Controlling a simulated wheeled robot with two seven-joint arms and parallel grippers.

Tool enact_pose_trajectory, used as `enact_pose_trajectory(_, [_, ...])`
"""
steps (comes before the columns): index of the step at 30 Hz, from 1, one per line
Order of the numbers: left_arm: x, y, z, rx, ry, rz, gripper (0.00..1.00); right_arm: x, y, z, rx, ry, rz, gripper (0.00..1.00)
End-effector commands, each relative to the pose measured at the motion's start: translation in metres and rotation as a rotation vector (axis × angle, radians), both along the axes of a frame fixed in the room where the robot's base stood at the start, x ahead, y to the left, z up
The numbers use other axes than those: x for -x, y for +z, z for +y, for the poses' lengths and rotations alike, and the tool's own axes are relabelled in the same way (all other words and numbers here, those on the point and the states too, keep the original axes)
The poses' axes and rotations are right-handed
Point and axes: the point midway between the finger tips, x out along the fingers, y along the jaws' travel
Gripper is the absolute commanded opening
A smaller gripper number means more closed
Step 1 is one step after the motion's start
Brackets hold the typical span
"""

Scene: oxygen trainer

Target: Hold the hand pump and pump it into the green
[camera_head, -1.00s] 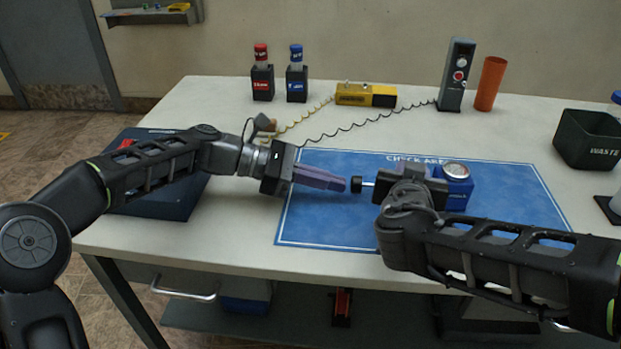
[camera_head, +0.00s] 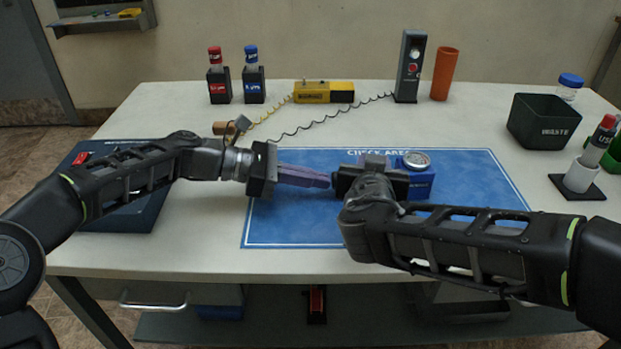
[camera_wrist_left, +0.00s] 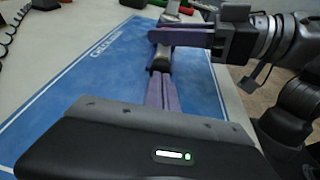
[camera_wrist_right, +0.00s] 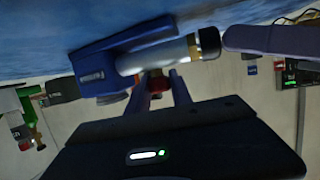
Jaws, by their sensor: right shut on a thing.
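The hand pump (camera_head: 421,188) is a blue block with a round gauge (camera_head: 415,160) on top, whose reading is too small to make out. In the right wrist view the pump (camera_wrist_right: 110,68) has a silver barrel (camera_wrist_right: 155,56) ending in a black knob (camera_wrist_right: 208,42) close against it. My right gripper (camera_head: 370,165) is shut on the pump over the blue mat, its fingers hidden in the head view. My left gripper (camera_head: 326,181) is shut, its purple fingertips pointing right at the knob end. In the left wrist view these fingers (camera_wrist_left: 161,85) reach the dark knob; contact is unclear.
The blue check mat (camera_head: 290,225) lies under both grippers. A dark blue box (camera_head: 130,215) sits under my left arm. Two small bottles (camera_head: 219,82), a yellow device (camera_head: 315,92), a grey upright unit (camera_head: 409,65) and an orange cup (camera_head: 445,75) stand behind. The waste bin (camera_head: 543,128) is right.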

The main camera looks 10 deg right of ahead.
Motion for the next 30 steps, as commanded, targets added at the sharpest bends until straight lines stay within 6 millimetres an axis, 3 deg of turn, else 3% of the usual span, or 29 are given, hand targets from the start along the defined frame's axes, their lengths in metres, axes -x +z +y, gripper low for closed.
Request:
enact_pose_trajectory(8, [0.001, 0.000, 0.009, 0.001, -0.006, 0.001, 0.00, 0.000, 0.000, 0.007, -0.002, 0.017, -0.001, 0.00])
enact_pose_trajectory(14, [-0.003, 0.000, 0.042, 0.000, 0.001, 0.001, 0.00, 0.000, 0.000, 0.006, -0.001, 0.015, -0.001, 0.00])
enact_pose_trajectory(24, [-0.009, 0.022, 0.110, -0.001, 0.003, -0.001, 0.00, 0.000, 0.000, 0.004, -0.001, 0.009, 0.000, 0.00])
enact_pose_trajectory(30, [-0.011, 0.029, 0.132, 0.000, 0.001, 0.000, 0.00, 0.000, 0.000, 0.003, -0.001, 0.007, -0.001, 0.00])
